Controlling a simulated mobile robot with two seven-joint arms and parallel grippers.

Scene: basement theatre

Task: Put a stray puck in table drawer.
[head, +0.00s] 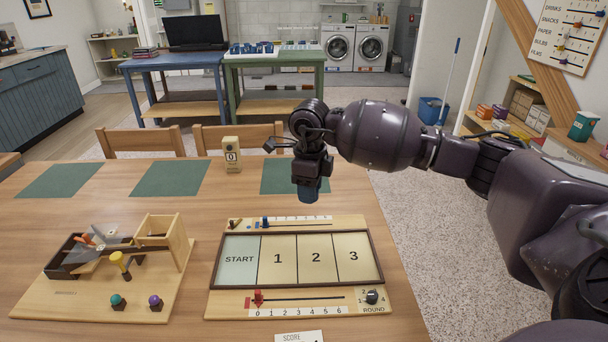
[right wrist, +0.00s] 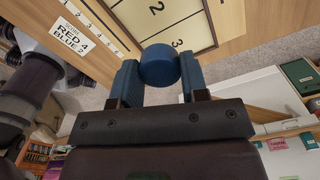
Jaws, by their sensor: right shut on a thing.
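My right gripper (head: 309,192) hangs above the table, beyond the far edge of the shuffleboard-style game board (head: 211,261), near its right half. In the right wrist view the gripper (right wrist: 160,78) has its two blue fingers closed on a round blue puck (right wrist: 160,62), held between the tips. In the head view the puck cannot be told apart from the blue fingers. The wooden table (head: 200,210) shows from above. I cannot make out a table drawer in either view. My left gripper is not in view.
Two chairs (head: 140,141) stand behind. A score card (head: 300,337) is at the near edge.

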